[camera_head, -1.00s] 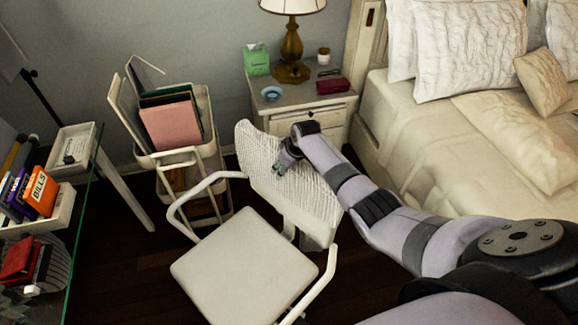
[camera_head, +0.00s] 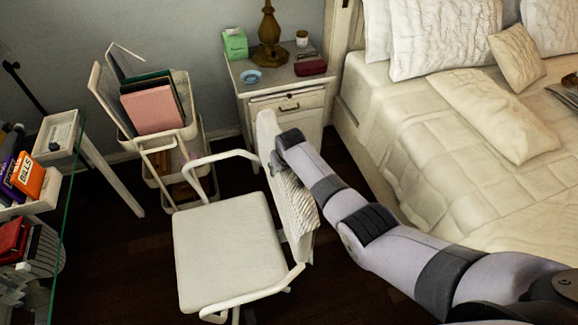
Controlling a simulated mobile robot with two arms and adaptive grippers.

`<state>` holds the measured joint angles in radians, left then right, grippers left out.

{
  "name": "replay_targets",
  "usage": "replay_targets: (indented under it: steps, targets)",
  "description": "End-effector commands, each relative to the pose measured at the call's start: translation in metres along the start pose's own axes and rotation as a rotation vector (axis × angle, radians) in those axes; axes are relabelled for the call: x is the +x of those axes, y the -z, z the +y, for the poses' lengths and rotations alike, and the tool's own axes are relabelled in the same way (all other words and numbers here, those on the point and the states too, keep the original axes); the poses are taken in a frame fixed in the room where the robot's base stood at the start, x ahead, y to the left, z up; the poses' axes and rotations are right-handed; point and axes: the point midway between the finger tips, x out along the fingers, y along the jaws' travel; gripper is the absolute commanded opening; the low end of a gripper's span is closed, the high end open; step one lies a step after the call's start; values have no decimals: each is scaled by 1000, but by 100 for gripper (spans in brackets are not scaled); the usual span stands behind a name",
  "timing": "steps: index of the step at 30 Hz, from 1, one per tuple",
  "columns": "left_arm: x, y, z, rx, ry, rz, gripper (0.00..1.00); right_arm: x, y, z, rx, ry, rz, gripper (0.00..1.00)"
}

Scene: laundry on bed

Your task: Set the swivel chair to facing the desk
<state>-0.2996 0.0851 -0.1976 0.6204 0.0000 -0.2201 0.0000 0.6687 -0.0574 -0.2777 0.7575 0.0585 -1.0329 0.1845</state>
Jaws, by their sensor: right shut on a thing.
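The white swivel chair (camera_head: 228,247) stands on the dark floor in the middle of the view. Its backrest (camera_head: 297,215) is on the right side of the seat, and the seat's open front points left, toward the glass desk (camera_head: 68,215) at the left edge. My right gripper (camera_head: 277,163) is at the upper part of the backrest and shut on it. The fingertips are mostly hidden by the backrest and my wrist. My left gripper is not in view.
A white trolley (camera_head: 160,165) with folders stands behind the chair, close to its far armrest. A nightstand (camera_head: 290,98) and the bed (camera_head: 440,150) are at the back and right. Dark floor (camera_head: 140,262) is clear between chair and desk.

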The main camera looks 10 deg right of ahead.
Motion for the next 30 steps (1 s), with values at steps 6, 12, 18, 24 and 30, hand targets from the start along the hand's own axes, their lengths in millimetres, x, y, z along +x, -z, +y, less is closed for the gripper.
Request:
replay_targets:
  steps: [6, 12, 18, 24, 30]
  targets:
    - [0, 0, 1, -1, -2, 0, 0, 0, 1, 1, -1, -5, 4, 0]
    - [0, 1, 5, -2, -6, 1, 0, 0, 1, 1, -1, -4, 4, 46]
    - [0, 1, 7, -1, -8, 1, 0, 0, 1, 1, -1, -3, 2, 59]
    - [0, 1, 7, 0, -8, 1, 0, 0, 0, 0, 0, -2, 1, 62]
    - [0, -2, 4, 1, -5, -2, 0, -2, 0, 0, 0, -1, 1, 62]
